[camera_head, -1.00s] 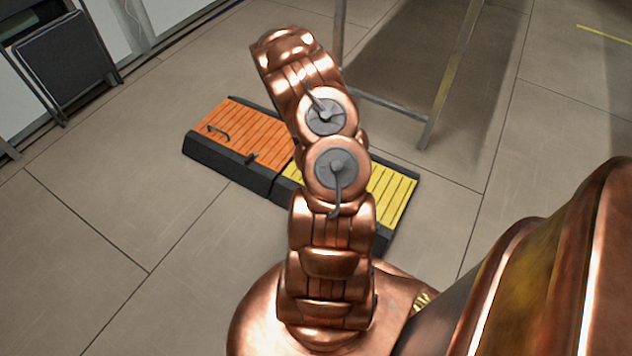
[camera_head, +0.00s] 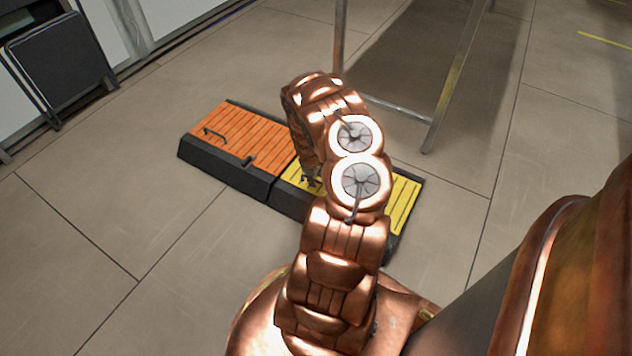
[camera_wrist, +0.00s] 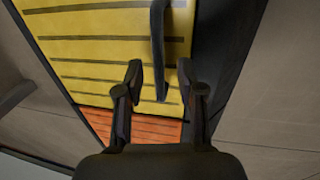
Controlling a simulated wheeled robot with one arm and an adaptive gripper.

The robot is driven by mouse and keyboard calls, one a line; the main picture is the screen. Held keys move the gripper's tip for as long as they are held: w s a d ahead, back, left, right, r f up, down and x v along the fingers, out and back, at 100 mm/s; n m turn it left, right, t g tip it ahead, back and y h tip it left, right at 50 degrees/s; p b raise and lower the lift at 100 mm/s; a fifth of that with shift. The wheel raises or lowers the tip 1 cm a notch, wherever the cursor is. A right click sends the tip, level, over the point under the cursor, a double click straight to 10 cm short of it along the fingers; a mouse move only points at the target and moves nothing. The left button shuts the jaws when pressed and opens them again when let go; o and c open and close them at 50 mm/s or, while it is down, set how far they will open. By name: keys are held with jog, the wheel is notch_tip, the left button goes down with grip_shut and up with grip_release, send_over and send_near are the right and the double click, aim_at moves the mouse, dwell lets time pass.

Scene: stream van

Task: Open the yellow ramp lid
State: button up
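The yellow ramp lid (camera_head: 402,199) is a ribbed yellow panel in a black frame on the floor. It lies flat and looks closed, and my arm hides its middle in the head view. In the wrist view the yellow lid (camera_wrist: 105,48) fills the upper left. A dark bar handle (camera_wrist: 158,45) runs up from between my fingertips. My gripper (camera_wrist: 160,75) is open, with one finger on each side of the handle's near end. I cannot tell whether either finger touches it. In the head view the gripper is mostly hidden behind my arm.
The orange ramp lid (camera_head: 240,132), with its own dark handle (camera_head: 213,134), adjoins the yellow one on the left. A metal stand (camera_head: 452,85) rises just behind the ramp. A folded black chair (camera_head: 62,65) leans at the upper left. The floor in front is clear.

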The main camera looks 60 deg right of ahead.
jog(key=shift+d+f, duration=0.15)
jog(key=shift+f, duration=0.3)
jog(key=shift+c, duration=0.3)
grip_shut()
